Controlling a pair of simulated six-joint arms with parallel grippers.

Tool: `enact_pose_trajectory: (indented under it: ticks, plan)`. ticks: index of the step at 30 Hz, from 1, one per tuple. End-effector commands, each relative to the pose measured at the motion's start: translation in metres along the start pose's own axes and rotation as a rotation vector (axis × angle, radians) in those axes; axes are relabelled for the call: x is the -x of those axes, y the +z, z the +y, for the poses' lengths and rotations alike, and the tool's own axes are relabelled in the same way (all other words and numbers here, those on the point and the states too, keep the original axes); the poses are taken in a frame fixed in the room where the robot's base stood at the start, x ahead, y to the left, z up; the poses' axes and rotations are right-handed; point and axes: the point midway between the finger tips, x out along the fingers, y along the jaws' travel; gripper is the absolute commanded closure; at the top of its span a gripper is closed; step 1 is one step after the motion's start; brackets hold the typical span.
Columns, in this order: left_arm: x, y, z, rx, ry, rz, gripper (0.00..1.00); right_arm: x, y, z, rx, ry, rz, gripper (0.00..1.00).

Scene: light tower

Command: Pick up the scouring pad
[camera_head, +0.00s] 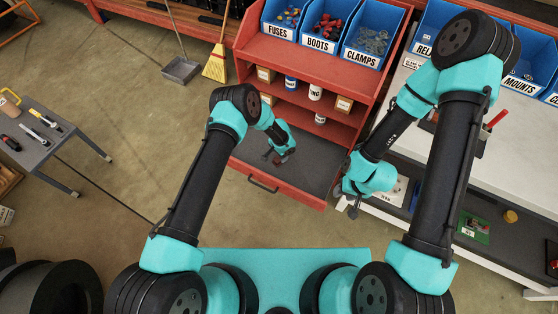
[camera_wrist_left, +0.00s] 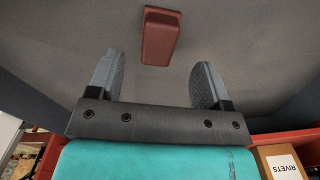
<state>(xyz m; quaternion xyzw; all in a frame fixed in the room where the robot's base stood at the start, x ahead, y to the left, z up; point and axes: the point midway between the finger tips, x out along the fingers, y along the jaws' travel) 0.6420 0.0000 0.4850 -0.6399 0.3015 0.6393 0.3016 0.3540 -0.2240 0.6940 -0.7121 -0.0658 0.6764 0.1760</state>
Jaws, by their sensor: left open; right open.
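A reddish-brown block, which looks like the scouring pad (camera_wrist_left: 160,38), lies on the grey floor of the open drawer (camera_head: 318,170). In the left wrist view it is ahead of my left gripper (camera_wrist_left: 153,78), roughly centred between the fingers and apart from them. The left fingers are open with nothing between them. In the head view my left gripper (camera_head: 279,157) is low over the drawer, small and partly hidden by its own wrist. My right gripper (camera_head: 353,208) is open and empty, pointing down by the drawer's right side.
The red cabinet (camera_head: 330,63) has shelves of boxes and cans above the drawer, with blue bins on top. A white workbench (camera_head: 510,165) stands right. A grey table (camera_head: 45,150) with tools is left. Most of the drawer floor is clear.

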Motion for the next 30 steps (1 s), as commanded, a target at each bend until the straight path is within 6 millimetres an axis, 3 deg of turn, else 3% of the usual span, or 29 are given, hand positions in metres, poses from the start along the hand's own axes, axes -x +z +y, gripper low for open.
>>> enact_pose_trajectory:
  ticks: [6, 12, 27, 30]
  plan:
    - [-0.029, 0.003, 0.003, 0.000, 0.001, -0.002, 0.28, 0.000, 0.000, 0.000, 0.000, 0.000, 0.000, 0.57]
    - [-0.046, 0.002, 0.002, 0.000, 0.001, 0.000, 0.28, 0.000, 0.000, 0.000, 0.000, 0.000, 0.000, 0.57]
    - [-0.047, 0.002, 0.002, 0.000, 0.001, -0.001, 0.28, 0.000, 0.000, 0.000, 0.000, 0.000, 0.000, 0.57]
    - [-0.047, 0.002, 0.002, 0.000, 0.001, -0.001, 0.36, 0.000, 0.000, 0.000, 0.000, 0.000, 0.000, 0.57]
